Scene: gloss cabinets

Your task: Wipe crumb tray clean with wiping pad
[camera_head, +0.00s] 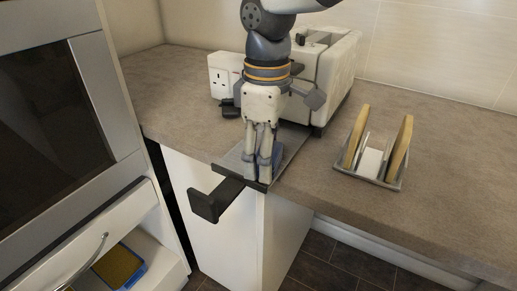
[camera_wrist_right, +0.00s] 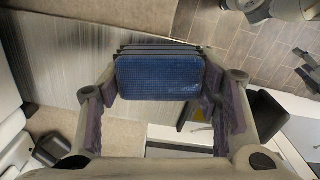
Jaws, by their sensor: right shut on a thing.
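The crumb tray (camera_head: 233,160) is a flat grey metal sheet, partly drawn out from under the cream toaster (camera_head: 336,75). Its black handle (camera_head: 216,199) juts past the counter's front edge. My right gripper (camera_head: 261,176) points down over the front part of the tray and is shut on the blue wiping pad. In the right wrist view, the pad (camera_wrist_right: 158,78) sits between the two fingers, its textured blue face showing, with the streaked tray (camera_wrist_right: 75,60) beside it. Whether the pad touches the tray is hard to tell. My left gripper is not in view.
A rack (camera_head: 383,182) with two tan slices stands on the counter right of the tray. An open drawer (camera_head: 150,269) at lower left holds a yellow and blue item (camera_head: 119,266). Counter at far right is clear.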

